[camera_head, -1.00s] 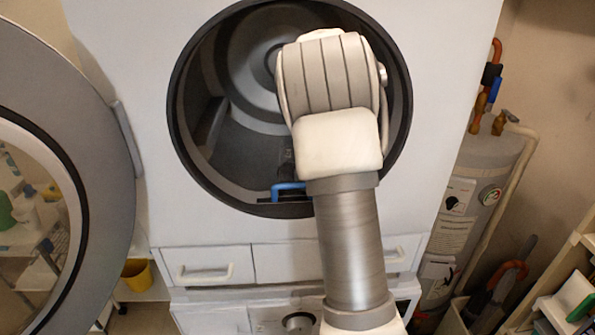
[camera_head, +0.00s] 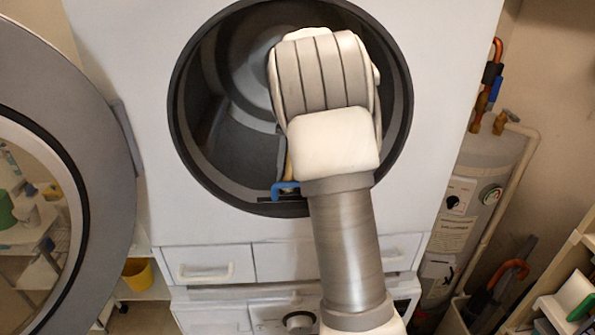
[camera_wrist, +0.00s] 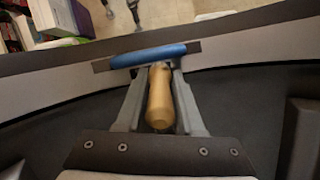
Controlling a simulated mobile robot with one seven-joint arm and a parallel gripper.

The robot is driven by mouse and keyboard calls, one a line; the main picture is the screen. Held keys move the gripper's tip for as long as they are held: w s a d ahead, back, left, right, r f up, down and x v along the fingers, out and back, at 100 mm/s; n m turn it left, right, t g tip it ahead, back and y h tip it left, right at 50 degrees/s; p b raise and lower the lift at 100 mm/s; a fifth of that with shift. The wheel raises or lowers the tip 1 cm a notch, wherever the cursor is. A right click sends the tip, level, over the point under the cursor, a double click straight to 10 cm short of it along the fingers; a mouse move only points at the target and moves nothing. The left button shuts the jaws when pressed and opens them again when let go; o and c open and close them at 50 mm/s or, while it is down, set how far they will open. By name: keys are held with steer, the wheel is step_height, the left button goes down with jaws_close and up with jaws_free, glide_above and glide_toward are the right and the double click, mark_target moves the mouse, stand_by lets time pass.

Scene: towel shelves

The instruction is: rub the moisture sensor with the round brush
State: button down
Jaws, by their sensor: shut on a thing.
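My gripper (camera_wrist: 158,100) is shut on the light wooden handle of the round brush (camera_wrist: 160,103), inside the lower front of the drum opening. A bit of pale wood also shows in the head view (camera_head: 289,166); my arm hides most of the gripper there. The handle's far end meets a blue bar (camera_wrist: 148,55) over a dark strip (camera_wrist: 102,65) at the rim. The strip looks like the moisture sensor. I cannot tell whether the blue bar belongs to the brush or the sensor, and no bristles show clearly.
The dryer's round rim (camera_head: 190,170) surrounds my arm closely. Its open door (camera_head: 100,150) stands at the left. Drawers (camera_head: 210,265) lie below, and a grey tank (camera_head: 485,170) and shelves stand at the right. The drum's left side is empty.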

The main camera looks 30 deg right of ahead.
steer(key=shift+w+a, duration=0.2)
steer(key=shift+a, duration=0.3)
steer(key=shift+w+a, duration=0.2)
steer(key=shift+a, duration=0.3)
step_height(320, 180, up, 6)
steer(key=shift+r, duration=0.1)
